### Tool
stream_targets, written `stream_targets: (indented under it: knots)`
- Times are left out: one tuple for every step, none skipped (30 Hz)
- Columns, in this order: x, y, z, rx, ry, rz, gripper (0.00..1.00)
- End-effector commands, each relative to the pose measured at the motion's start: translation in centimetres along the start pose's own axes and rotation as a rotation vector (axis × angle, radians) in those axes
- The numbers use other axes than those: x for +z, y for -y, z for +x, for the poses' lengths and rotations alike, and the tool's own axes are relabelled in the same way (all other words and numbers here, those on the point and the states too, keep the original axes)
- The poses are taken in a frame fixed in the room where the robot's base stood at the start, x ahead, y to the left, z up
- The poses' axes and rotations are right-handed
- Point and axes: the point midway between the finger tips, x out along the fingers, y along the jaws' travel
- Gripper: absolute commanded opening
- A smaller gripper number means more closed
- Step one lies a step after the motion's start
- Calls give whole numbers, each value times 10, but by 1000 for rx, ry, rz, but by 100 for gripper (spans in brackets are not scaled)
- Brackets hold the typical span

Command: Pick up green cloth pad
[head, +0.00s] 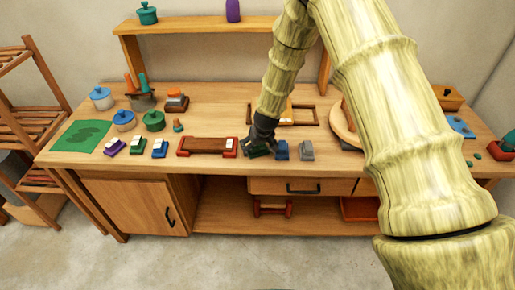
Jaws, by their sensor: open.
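My gripper (261,138) is open and reaches down to the front middle of the workbench. Just below it and partly hidden by it is a dark green block-like pad (257,151) on the bench top. I cannot tell whether the fingers touch it. A smaller green pad with a white part (137,146) sits further left, between a purple one and a blue one. A flat green sheet (83,136) with a darker shape on it lies at the bench's left end.
A blue pad (282,150) and a grey pad (306,151) stand close to the right of the dark green one. A red-ended wooden tray (207,146) lies to its left. Lidded pots (153,120) stand further left. My arm hides part of the bench's right side.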

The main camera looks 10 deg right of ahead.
Motion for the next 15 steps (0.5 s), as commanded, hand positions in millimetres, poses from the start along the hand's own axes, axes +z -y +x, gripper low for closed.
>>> stream_targets:
  knots:
    - [0,0,0,0,0,0,87]
    - [0,0,0,0,0,0,87]
    - [0,0,0,0,0,0,87]
    - [0,0,0,0,0,0,87]
    - [0,0,0,0,0,0,87]
    - [0,0,0,0,0,0,87]
    - [0,0,0,0,0,0,81]
    - [0,0,0,0,0,0,76]
    - [0,0,0,0,0,0,68]
    - [0,0,0,0,0,0,63]
    - [0,0,0,0,0,0,57]
    - [0,0,0,0,0,0,51]
    - [0,0,0,0,0,0,50]
    - [0,0,0,0,0,0,50]
    - [0,0,0,0,0,0,46]
